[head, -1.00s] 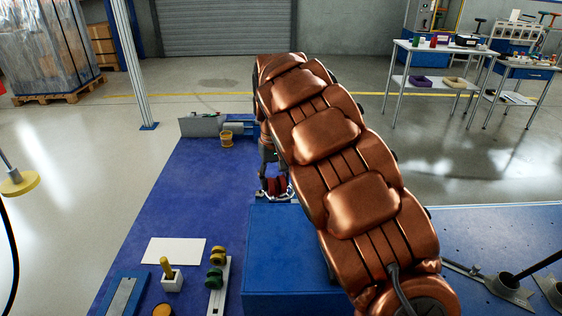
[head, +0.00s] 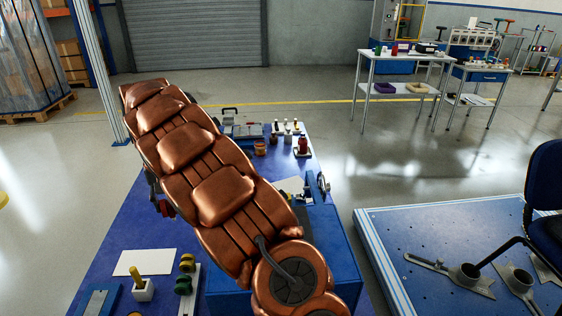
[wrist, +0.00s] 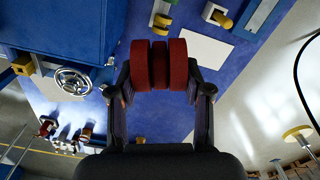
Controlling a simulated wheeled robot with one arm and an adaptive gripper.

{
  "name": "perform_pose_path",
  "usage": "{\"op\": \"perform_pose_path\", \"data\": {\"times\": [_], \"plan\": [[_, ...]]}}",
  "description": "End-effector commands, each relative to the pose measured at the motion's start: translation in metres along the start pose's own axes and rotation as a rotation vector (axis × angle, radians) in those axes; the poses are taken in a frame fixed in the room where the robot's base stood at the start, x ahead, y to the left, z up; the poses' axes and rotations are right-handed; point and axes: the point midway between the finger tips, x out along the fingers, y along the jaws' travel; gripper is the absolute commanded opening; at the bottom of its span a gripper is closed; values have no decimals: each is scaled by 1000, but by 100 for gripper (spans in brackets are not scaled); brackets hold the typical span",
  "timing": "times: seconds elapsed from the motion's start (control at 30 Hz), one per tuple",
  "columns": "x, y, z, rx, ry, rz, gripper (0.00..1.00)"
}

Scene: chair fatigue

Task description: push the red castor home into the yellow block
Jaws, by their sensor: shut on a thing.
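The red castor (wrist: 158,65), with thick dark red discs side by side, is between the two fingers of my gripper (wrist: 160,82) in the wrist view. My gripper is shut on it, and it hangs above the blue table. In the head view my arm hides most of the gripper; a bit of the red castor (head: 165,208) shows at the arm's left side. A small yellow block (wrist: 22,65) shows at the left of the wrist view, beside the blue box and apart from the castor. Its opening cannot be made out.
A blue box (head: 345,255) with a handwheel (wrist: 72,80) stands on the table. A white block with a yellow peg (head: 142,289), green and yellow wheels (head: 185,275) and a white sheet (head: 145,263) lie at front left. Several small items stand at the table's back.

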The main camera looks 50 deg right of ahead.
Motion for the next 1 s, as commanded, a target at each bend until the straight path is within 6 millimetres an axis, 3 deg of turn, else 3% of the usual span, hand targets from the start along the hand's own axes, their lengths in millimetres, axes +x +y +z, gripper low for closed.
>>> {"op": "perform_pose_path", "data": {"times": [0.2,0.5,0.73,1.0], "plan": [[0,65,-43,360,-6,-5,19],[9,169,-86,874,-4,-10,19],[21,256,-103,1270,-3,-11,19],[37,351,-104,1689,2,-11,19]]}}
